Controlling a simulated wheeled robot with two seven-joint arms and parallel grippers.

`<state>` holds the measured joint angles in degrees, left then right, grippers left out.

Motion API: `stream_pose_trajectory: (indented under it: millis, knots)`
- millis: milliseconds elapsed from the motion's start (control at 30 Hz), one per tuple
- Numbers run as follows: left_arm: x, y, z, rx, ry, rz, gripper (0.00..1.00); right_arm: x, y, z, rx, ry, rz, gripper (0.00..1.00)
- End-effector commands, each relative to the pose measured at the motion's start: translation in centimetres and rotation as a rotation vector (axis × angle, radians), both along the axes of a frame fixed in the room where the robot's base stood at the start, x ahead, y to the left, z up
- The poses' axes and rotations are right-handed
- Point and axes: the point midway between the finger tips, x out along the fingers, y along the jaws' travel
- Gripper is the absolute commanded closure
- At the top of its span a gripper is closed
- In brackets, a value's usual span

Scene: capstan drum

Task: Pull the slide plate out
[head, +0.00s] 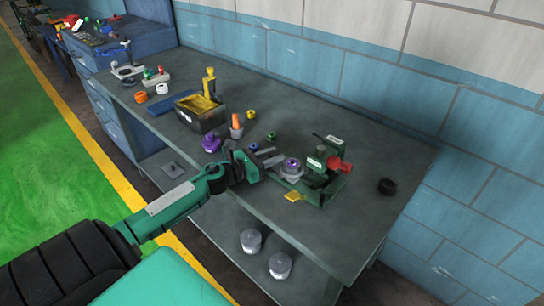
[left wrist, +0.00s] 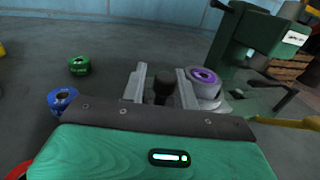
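A green press-like fixture (head: 325,172) with a red knob stands on the bench; its green body (left wrist: 258,35) also shows in the wrist view. A grey slide plate (head: 288,172) sits at its left side, carrying a purple-ringed spool (head: 292,164), also seen in the wrist view (left wrist: 205,82). My left gripper (head: 269,157) reaches in from the left, level with the plate. In the wrist view its grey fingers are apart, with a dark knob (left wrist: 163,86) between them and gaps showing on both sides. Contact is not visible. My right gripper is out of view.
Green (head: 271,135), blue (left wrist: 62,98) and purple (head: 211,142) spools lie near my left gripper. A black bin (head: 203,120) with yellow contents stands behind. The bench's right end is mostly clear.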

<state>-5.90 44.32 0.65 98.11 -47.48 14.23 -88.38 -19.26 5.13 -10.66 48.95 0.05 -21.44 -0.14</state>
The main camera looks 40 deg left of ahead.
Motion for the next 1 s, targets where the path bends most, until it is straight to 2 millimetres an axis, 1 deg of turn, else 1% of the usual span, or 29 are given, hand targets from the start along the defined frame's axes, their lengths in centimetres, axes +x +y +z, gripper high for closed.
stream_pose_trajectory:
  millis: [233,367,700,1000]
  knots:
    - [-0.2,0.1,0.0,0.0,0.0,0.0,0.71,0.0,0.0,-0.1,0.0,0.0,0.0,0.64]
    - [-1.0,0.3,-0.2,-0.001,0.001,0.0,0.71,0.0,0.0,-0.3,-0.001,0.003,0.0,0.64]
    - [-5.4,1.8,-0.3,0.0,0.002,0.0,0.71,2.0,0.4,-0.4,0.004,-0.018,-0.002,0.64]
    - [-9.6,3.4,-0.3,-0.001,0.001,0.002,0.71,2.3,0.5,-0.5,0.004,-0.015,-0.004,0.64]
